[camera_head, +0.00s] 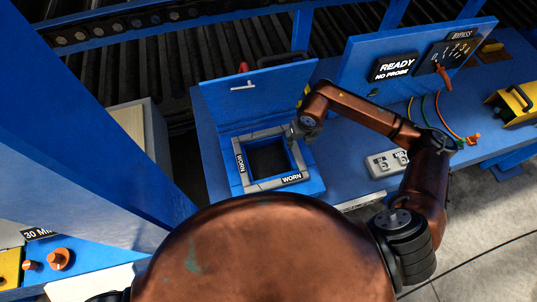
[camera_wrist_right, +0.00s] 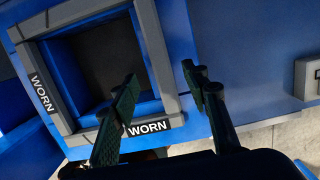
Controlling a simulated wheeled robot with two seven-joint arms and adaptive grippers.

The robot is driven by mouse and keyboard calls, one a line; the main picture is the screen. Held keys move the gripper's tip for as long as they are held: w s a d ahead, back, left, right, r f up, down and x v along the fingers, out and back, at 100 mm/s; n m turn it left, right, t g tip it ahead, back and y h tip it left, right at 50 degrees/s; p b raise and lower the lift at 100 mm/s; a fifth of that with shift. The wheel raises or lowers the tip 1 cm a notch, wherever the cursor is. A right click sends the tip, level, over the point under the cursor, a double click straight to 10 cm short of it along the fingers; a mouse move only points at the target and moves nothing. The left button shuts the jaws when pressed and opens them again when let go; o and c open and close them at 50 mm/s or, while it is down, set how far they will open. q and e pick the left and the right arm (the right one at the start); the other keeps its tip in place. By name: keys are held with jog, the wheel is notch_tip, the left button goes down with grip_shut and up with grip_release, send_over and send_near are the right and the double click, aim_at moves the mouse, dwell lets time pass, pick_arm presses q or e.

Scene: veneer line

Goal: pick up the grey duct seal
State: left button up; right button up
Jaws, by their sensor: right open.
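The grey duct seal (camera_head: 264,132) is a square frame made of grey strips. It lies around the dark opening of a blue box, with "WORN" labels on its left and near sides. It also shows in the right wrist view (camera_wrist_right: 151,40). My right gripper (camera_head: 303,131) is open at the seal's right side. In the right wrist view its fingers (camera_wrist_right: 160,75) appear on either side of the right strip, one over the opening and one outside. I cannot tell whether they touch the strip. My left gripper is not in view.
A blue lid (camera_head: 272,98) with a T-handle stands raised behind the opening. To the right are a grey switch box (camera_head: 386,164), a "READY / NO PROBE" panel (camera_head: 357,60), coloured cables and a yellow case (camera_head: 513,103). A blue post (camera_head: 75,120) fills the left.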

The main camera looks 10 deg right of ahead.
aim_at(296, 149)
jog(key=f, duration=0.2)
jog(key=f+p, duration=0.1)
jog(key=f, duration=0.1)
jog(key=w+f+p, duration=0.1)
jog(key=f, duration=0.1)
jog(key=shift+w+f, duration=0.15)
jog(key=shift+f, duration=0.5)
jog(key=shift+c, duration=0.4)
grip_shut()
